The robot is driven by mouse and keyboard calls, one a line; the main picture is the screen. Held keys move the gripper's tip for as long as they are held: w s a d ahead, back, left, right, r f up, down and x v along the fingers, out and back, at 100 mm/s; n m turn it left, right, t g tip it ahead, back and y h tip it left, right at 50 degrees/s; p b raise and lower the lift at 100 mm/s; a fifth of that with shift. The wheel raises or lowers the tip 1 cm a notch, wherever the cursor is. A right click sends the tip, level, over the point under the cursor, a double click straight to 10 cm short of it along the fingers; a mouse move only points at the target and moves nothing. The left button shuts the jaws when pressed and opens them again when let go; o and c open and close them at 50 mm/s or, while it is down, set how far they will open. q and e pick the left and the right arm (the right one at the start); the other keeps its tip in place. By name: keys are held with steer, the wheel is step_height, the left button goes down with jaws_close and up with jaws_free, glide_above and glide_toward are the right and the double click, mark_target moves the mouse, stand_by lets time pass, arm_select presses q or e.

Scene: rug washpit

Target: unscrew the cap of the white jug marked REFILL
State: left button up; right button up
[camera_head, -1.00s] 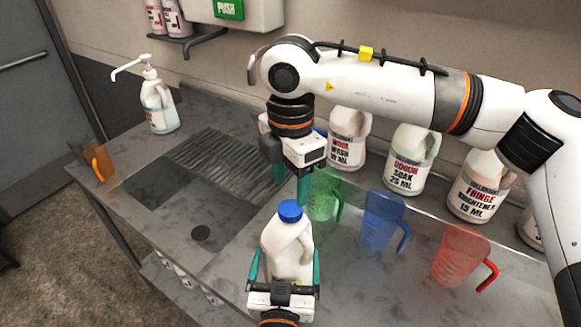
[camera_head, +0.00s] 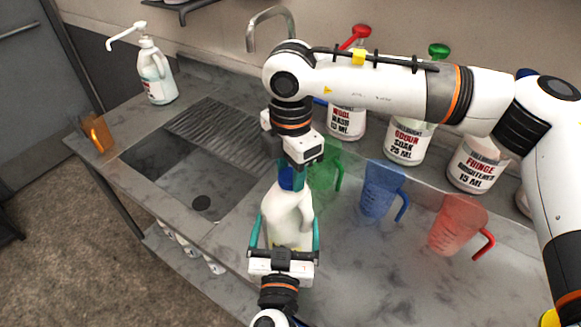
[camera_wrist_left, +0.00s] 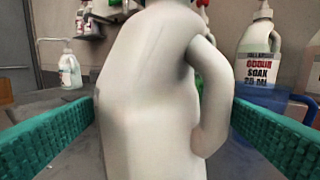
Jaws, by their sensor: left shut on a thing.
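The white jug (camera_head: 288,215) stands upright near the front of the counter, with a blue cap (camera_head: 286,178) on top. No REFILL lettering is readable on it. My left gripper (camera_head: 284,245) is shut on the jug's body from the front, one finger on each side. The jug's white body and handle (camera_wrist_left: 212,100) fill the middle of the left wrist view, between the teal finger pads. My right gripper (camera_head: 289,180) points down from above, its fingers at the blue cap and partly hiding it. Whether they grip the cap cannot be made out.
A green jug (camera_head: 323,168), a blue jug (camera_head: 378,190) and a red jug (camera_head: 457,226) stand to the right. Labelled bottles (camera_head: 408,142) line the wall. A sink (camera_head: 190,185) lies left, with a pump bottle (camera_head: 157,75) behind and an orange cup (camera_head: 98,133) at the edge.

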steer(key=n, duration=0.2)
steer(key=shift+n, duration=0.4)
steer(key=n, duration=0.4)
steer(key=shift+n, duration=0.3)
steer(key=n, duration=0.6)
steer(key=shift+n, duration=0.3)
steer(key=n, duration=0.6)
steer(key=shift+n, duration=0.4)
steer(key=n, duration=0.4)
steer(key=shift+r, duration=0.1)
steer(key=n, duration=0.4)
steer(key=shift+n, duration=0.4)
steer(key=n, duration=0.6)
steer(key=shift+n, duration=0.4)
steer(key=n, duration=0.4)
steer(key=shift+n, duration=0.3)
steer(key=n, duration=0.6)
steer(key=shift+n, duration=0.3)
steer(key=n, duration=0.6)
steer(key=shift+r, duration=0.3)
